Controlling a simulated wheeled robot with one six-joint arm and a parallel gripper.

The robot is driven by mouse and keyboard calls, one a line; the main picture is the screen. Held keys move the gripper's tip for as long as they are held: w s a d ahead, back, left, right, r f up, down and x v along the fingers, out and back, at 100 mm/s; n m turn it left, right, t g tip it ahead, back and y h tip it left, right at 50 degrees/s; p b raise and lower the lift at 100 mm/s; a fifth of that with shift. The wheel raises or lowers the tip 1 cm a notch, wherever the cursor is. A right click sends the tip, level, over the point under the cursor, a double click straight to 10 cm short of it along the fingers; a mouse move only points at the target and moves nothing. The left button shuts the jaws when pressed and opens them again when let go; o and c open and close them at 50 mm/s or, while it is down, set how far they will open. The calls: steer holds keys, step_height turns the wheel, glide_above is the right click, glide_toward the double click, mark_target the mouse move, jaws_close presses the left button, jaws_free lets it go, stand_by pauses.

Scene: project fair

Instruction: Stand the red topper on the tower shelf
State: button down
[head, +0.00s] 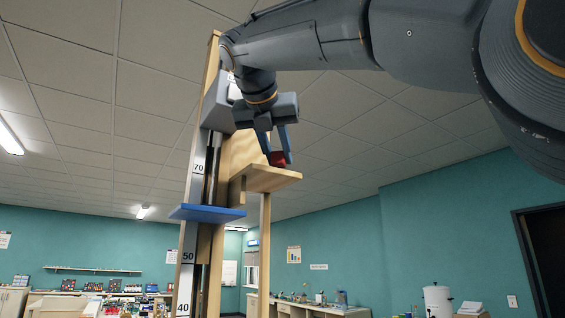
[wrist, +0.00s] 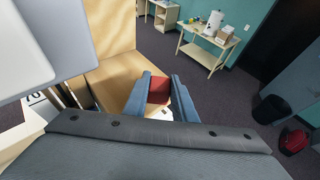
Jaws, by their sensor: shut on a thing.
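The red topper (head: 277,158) is between the blue fingers of my gripper (head: 280,150), which is shut on it. It also shows as a red block in the wrist view (wrist: 159,90), between the two blue fingertips (wrist: 158,95). The wooden tower shelf (head: 270,178) is directly below the topper, high on the tower. The shelf's pale wooden surface also shows in the wrist view (wrist: 112,82). The topper's lower edge is close to the shelf top; I cannot tell whether it touches. Its lower part is partly hidden by the shelf edge in the head view.
A blue platform (head: 207,213) juts from the tower below and left of the shelf, beside a numbered scale (head: 188,255). An upright wooden panel (wrist: 112,30) stands behind the shelf. A side table (wrist: 207,50) and a black bin (wrist: 271,109) are far below.

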steer(key=shift+w+d+p, duration=0.25)
steer(key=shift+w+p, duration=0.2)
steer(key=shift+w, duration=0.8)
steer(key=shift+f, duration=0.25)
steer(key=shift+s, duration=0.2)
steer(key=shift+w+a, duration=0.1)
steer(key=shift+w, duration=0.05)
steer(key=shift+f, duration=0.15)
steer(key=c, duration=1.5)
jaws_free()
steer(key=shift+o, duration=0.2)
